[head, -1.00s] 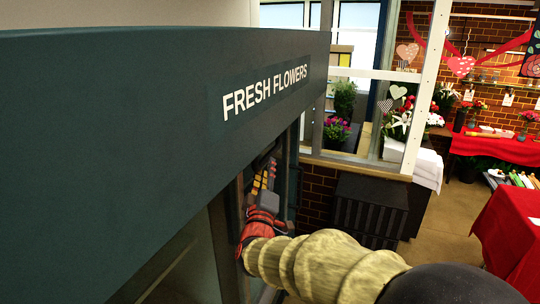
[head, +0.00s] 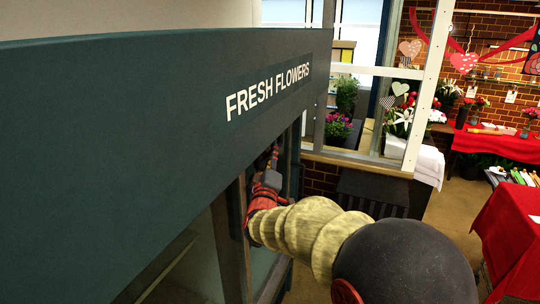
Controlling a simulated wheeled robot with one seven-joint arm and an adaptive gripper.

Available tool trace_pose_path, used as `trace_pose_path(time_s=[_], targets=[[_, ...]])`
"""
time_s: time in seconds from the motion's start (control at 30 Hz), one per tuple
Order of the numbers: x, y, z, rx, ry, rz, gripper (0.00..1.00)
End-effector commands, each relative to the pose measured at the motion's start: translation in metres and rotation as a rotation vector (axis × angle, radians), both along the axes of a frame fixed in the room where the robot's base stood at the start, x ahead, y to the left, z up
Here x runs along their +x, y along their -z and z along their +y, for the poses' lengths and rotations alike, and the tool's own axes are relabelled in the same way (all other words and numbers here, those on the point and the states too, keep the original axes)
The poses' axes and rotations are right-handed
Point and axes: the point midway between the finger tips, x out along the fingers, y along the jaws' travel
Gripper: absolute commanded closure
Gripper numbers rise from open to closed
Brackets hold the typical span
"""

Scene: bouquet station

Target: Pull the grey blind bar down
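My arm reaches from the lower right toward the opening under the dark green "FRESH FLOWERS" front in the head view. My gripper (head: 270,182) is at the far end of the arm, small and partly inside the opening beside the dark frame post. Its fingers are dark and too unclear to show whether they are open or shut. I cannot make out the grey blind bar; the green front and my arm hide much of the opening.
The green sign front (head: 150,150) fills the left side, close to my arm. A dark slatted box (head: 370,195) stands behind the arm. A red-covered table (head: 510,235) is at the right. Potted flowers (head: 338,130) stand behind the white window frame (head: 375,75).

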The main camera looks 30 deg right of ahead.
Motion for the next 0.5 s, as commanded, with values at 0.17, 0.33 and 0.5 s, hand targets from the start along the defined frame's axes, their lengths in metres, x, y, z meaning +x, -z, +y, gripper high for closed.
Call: trace_pose_path(time_s=[0.17, 0.33, 0.5], targets=[[0.0, 0.0, 0.0001, 0.0, 0.0, 0.0, 0.86], [0.0, 0.0, 0.0001, 0.0, 0.0, 0.0, 0.96], [-0.0001, 0.0001, 0.0002, 0.0, 0.0, 0.0, 1.0]])
